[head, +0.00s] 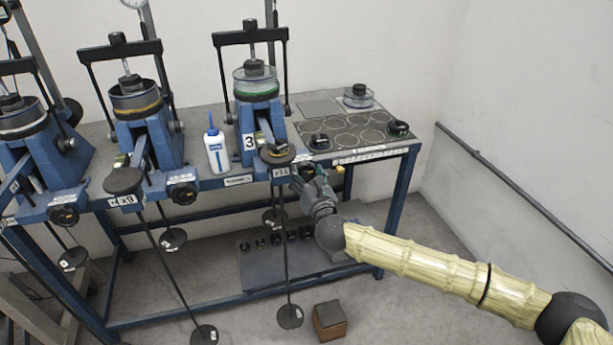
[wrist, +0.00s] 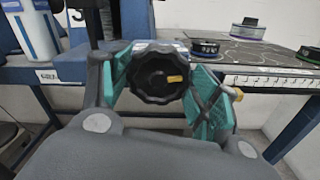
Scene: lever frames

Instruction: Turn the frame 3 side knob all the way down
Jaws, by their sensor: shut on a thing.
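Frame 3 (head: 248,110) is the blue lever frame at the right of the row, with a white "3" label on its front. Its side knob (wrist: 150,84) is black and scalloped, with a yellow mark pointing right in the wrist view. My gripper (head: 308,172) is at the front edge of the bench, just right of frame 3's lever end. In the wrist view my gripper (wrist: 161,80) has its teal finger pads on both sides of the knob and is shut on it. In the head view my gripper hides the knob.
A white bottle with a blue cap (head: 215,150) stands left of frame 3. Frame 3's round lever end (head: 277,154) and hanging rod are close to my gripper. Dishes (head: 398,130) sit on the bench at right. A brown box (head: 329,320) is on the floor.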

